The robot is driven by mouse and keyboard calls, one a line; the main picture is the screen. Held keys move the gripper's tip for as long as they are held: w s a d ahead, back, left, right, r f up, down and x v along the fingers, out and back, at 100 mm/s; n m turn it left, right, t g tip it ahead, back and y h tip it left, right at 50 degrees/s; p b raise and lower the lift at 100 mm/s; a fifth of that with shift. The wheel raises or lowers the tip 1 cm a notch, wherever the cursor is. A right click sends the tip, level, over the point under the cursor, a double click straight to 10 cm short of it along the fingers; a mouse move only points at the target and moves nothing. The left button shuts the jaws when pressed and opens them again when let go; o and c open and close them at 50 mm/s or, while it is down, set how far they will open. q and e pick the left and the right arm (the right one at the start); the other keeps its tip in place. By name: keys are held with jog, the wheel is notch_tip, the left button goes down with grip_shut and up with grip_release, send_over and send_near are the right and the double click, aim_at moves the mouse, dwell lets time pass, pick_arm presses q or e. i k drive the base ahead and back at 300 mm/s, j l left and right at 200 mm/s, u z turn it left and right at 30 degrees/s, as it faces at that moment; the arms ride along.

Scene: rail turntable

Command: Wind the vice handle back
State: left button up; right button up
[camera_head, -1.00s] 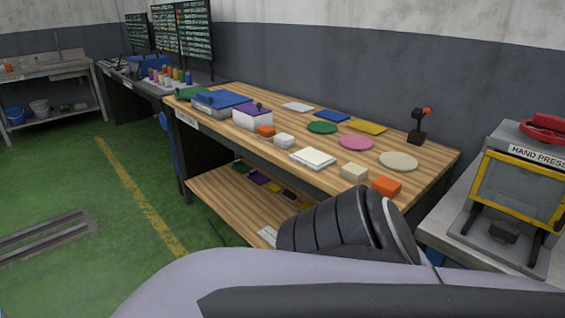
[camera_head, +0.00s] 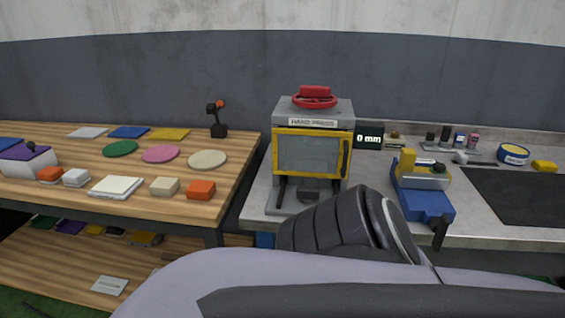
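A blue vice (camera_head: 424,196) with a yellow jaw block stands on the grey bench, right of the hand press. Its dark handle (camera_head: 440,234) hangs at the front end, over the bench's front edge. A pale metal piece (camera_head: 427,178) shows at its jaws; I cannot tell whether it is clamped. Neither of my grippers shows.
The hand press (camera_head: 312,150) with a yellow-framed door and red wheel stands left of the vice. A display (camera_head: 369,136) reads 0 mm. A black mat (camera_head: 525,195) lies at right. A wooden table (camera_head: 130,202) with coloured discs and blocks stands at left.

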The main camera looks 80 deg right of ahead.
aim_at(440, 227)
jog(key=z, duration=3.65)
jog(key=l+u, duration=0.1)
jog(key=u, duration=0.4)
jog(key=l+u, duration=0.15)
jog(key=u, duration=0.35)
jog(key=l+u, duration=0.15)
jog(key=u, duration=0.35)
jog(key=l+u, duration=0.3)
jog(key=k+l+u, duration=0.1)
jog(key=l+u, duration=0.2)
jog(key=l, duration=0.15)
jog(key=k+l+u, duration=0.15)
jog(key=l, duration=0.2)
jog(key=k+l+u, duration=0.2)
jog(key=l, duration=0.15)
jog(key=k+l, duration=0.2)
jog(key=l, duration=0.15)
jog(key=k+l, duration=0.15)
jog(key=l, duration=0.2)
jog(key=u, duration=0.05)
